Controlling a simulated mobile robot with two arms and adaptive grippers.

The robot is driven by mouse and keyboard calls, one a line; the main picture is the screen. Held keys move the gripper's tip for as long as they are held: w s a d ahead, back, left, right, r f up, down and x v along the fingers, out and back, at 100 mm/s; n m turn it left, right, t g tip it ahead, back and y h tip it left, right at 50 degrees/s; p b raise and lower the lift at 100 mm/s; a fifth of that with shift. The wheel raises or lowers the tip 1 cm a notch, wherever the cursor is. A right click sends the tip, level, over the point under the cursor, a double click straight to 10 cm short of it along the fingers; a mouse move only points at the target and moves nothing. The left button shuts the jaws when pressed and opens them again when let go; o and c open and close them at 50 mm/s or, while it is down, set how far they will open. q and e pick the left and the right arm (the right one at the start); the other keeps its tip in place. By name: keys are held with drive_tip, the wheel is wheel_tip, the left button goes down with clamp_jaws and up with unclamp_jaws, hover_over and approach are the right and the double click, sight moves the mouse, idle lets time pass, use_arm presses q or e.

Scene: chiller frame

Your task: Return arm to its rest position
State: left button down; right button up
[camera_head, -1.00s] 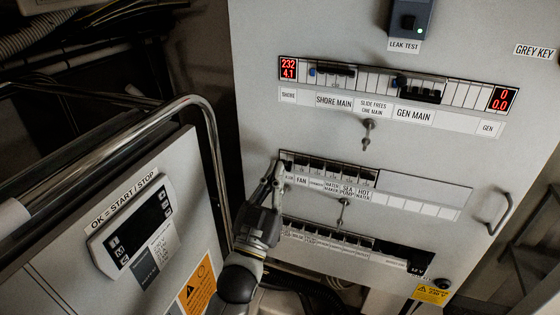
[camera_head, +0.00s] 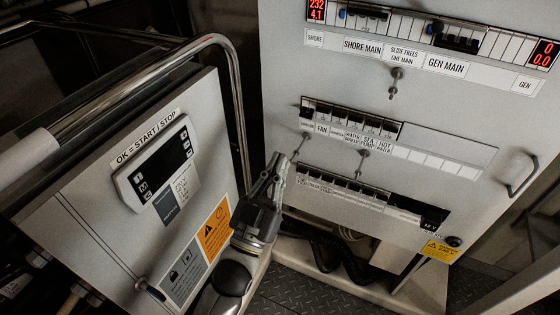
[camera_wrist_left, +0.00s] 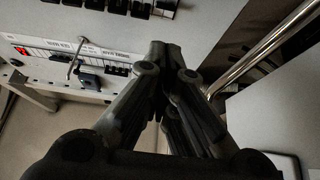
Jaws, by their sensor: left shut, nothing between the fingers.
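My left gripper (camera_head: 279,160) is shut and empty in the head view. It points up, in front of the lower left part of the grey breaker panel (camera_head: 450,185). Its fingertips are just below the left end of the middle breaker row (camera_head: 350,122), and I see no clear contact. In the left wrist view the gripper's fingers (camera_wrist_left: 172,48) come together, with the panel (camera_wrist_left: 190,28) behind them. My left arm reaches up from the bottom of the head view. My right gripper is not in view.
A metal rail (camera_head: 150,68) bends down left of the panel. A control box (camera_head: 158,162) labelled OK = START / STOP stands at the left. A panel handle (camera_head: 522,178) sticks out at the right. Black hoses (camera_head: 340,258) lie below the panel, above a treadplate floor (camera_head: 290,290).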

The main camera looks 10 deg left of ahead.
use_arm(q)
wheel_tip(320, 180, down, 20)
drive_tip(key=w+g+y, duration=0.1)
drive_tip(key=w+g, duration=0.1)
drive_tip(key=g, duration=0.3)
drive_tip(key=s+a+f+g+y, duration=0.1)
drive_tip(key=s+f+g, duration=0.15)
drive_tip(key=f, duration=0.55)
drive_tip(key=s+a+f+g+p, duration=0.15)
drive_tip(key=s+f, duration=0.25)
drive_tip(key=f, duration=0.4)
drive_tip(key=s+a+f+g+y, duration=0.1)
drive_tip(key=s+f+g, duration=0.2)
drive_tip(key=f, duration=0.4)
drive_tip(key=s+a+f+g+y, duration=0.1)
drive_tip(key=s+a+f+g, duration=0.2)
drive_tip(key=s+f, duration=0.4)
drive_tip(key=s+a+f+g+y, duration=0.1)
drive_tip(key=s+a+f+g, duration=0.2)
drive_tip(key=s, duration=1.2)
drive_tip(key=s+a+f+g+y, duration=0.1)
drive_tip(key=s+a+f+g, duration=0.2)
drive_tip(key=s+f, duration=0.8)
drive_tip(key=a, duration=0.2)
drive_tip(key=shift+s+a+n+g+p, duration=0.15)
drive_tip(key=shift+a+n+g+p, duration=0.15)
drive_tip(key=shift+a+g+p, duration=0.1)
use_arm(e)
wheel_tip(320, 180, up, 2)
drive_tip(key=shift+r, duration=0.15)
